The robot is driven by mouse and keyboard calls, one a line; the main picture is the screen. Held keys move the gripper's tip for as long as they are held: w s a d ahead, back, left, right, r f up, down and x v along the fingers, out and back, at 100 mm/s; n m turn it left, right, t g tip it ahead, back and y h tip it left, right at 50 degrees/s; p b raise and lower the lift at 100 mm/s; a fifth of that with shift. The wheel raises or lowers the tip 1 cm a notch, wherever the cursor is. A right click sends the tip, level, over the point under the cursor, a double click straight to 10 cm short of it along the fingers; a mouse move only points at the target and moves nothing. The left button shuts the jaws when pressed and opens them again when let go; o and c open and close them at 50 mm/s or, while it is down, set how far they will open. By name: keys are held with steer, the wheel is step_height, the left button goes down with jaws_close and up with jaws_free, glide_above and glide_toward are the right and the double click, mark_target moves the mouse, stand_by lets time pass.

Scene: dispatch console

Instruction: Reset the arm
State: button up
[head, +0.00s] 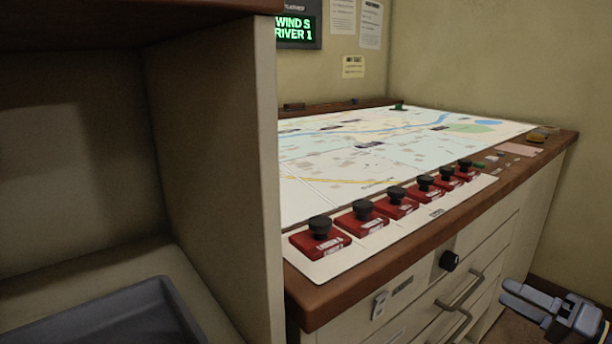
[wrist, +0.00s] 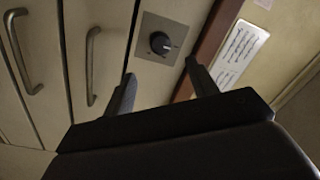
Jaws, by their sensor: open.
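My gripper (head: 526,300) is at the lower right of the head view, in front of the drawer fronts and below the console's top edge. In the wrist view its two dark fingers (wrist: 160,82) stand apart with nothing between them. A black round knob (wrist: 160,42) on a square grey plate shows beyond the fingers, apart from them. The same knob (head: 449,260) sits on the console's front in the head view.
The console top (head: 400,160) holds a map and a row of several red blocks with black knobs (head: 364,210). Drawer handles (head: 460,290) stick out from the front. A tall cabinet side (head: 225,150) stands at left, with a grey tray (head: 110,320) beside it.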

mark_target(455, 264)
steer(key=b+x, duration=0.3)
steer(key=x, duration=0.7)
steer(key=shift+w+a+f, duration=0.1)
steer(key=shift+w+a, duration=0.15)
steer(key=shift+d+m, duration=0.1)
steer(key=shift+m, duration=0.8)
steer(key=m+p, duration=0.2)
steer(key=m, duration=0.1)
steer(key=shift+r+h, duration=0.3)
steer(key=shift+r, duration=0.1)
steer(key=m+p, duration=0.6)
steer(key=p, duration=0.2)
steer(key=shift+s+t, duration=0.1)
steer(key=shift+t, duration=0.2)
steer(key=m+p, duration=0.4)
steer(key=p, duration=0.1)
steer(key=m+p, duration=0.4)
steer(key=p, duration=0.1)
steer(key=shift+r+h, duration=0.1)
steer(key=shift+h, duration=0.3)
steer(key=m+p, duration=0.3)
steer(key=p, duration=0.1)
steer(key=shift+m, duration=0.3)
steer(key=shift+m+p, duration=0.6)
steer(key=shift+p, duration=0.15)
steer(key=shift+f, duration=0.2)
